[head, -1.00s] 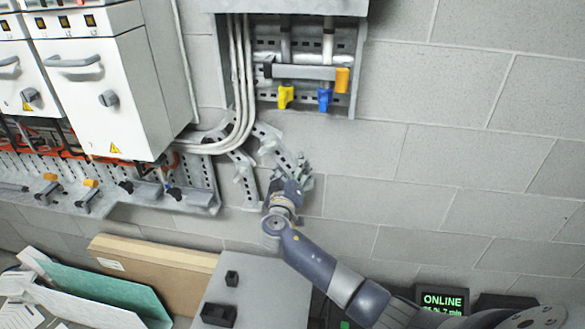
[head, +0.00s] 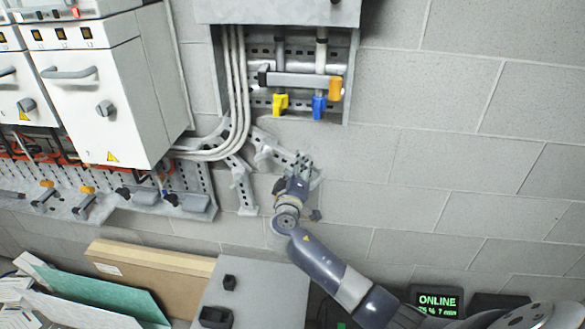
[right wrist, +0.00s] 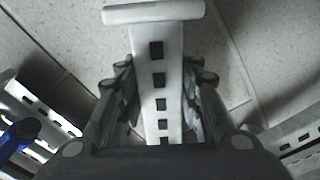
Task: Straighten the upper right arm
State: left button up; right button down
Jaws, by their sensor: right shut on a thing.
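The upper right arm (head: 270,146) is a grey slotted metal bracket on the block wall, slanting down to the right from beside the cables. My right gripper (head: 299,170) is shut on its outer part, from below. In the right wrist view the slotted arm (right wrist: 153,45) runs between the fingers of my right gripper (right wrist: 160,78) and ends in a pale crossbar (right wrist: 153,13). The fingers hide part of the arm in the head view. A second slotted bracket (head: 243,188) hangs steeply down to its left. My left gripper is not in view.
Grey cables (head: 238,95) curve down beside the bracket. Above is an open box (head: 347,75) with yellow and blue handles. White cabinets (head: 110,120) stand left, over a perforated rail (head: 125,206). Folders and a grey panel (head: 262,295) lie below. The wall to the right is clear.

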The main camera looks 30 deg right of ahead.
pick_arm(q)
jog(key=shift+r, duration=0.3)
pick_arm(e)
jog(key=shift+s+d+r+n, duration=0.1)
jog(key=shift+d+r+n, duration=0.1)
jog(key=shift+r+n, duration=0.25)
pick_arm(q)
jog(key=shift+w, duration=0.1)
pick_arm(e)
jog(key=c, duration=1.1)
grip_release()
jog(key=shift+f, duration=0.1)
jog(key=shift+s+a, duration=0.25)
jog(key=v, duration=1.1)
jog(key=shift+s, duration=0.2)
